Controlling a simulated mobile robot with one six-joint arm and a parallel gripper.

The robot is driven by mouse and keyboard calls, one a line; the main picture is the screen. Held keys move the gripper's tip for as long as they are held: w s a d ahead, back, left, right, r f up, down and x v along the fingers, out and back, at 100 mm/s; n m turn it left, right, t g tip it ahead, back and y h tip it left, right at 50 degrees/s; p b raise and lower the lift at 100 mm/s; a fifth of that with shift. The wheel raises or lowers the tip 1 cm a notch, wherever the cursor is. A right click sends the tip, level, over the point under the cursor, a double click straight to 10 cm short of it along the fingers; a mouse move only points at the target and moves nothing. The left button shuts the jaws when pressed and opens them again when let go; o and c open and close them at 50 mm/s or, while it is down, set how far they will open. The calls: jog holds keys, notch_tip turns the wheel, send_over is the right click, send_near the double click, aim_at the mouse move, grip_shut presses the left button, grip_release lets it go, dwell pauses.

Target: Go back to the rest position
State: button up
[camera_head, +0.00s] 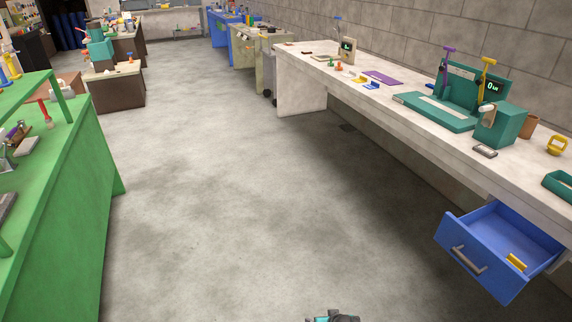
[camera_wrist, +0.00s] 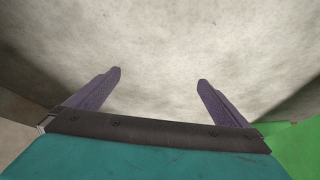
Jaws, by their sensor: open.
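My gripper (camera_wrist: 160,82) shows in the wrist view as two purple fingers spread wide apart. It is open, with nothing between the fingers. Behind the fingers the wrist view shows a pale mottled grey surface and a green patch at the lower right. In the head view only a small teal and dark part of my arm shows at the bottom edge, and the fingers cannot be made out there.
A long pale workbench (camera_head: 384,93) runs along the right wall. Its blue drawer (camera_head: 475,258) stands open into the room, with a yellow item (camera_head: 516,262) inside. A green bench (camera_head: 75,190) stands on the left. The grey floor (camera_head: 220,180) between them is clear.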

jog(key=s+d+f+m+g+h, duration=0.1)
jog(key=s+g, duration=1)
jog(key=s, duration=1.3)
jog(key=shift+d, duration=0.55)
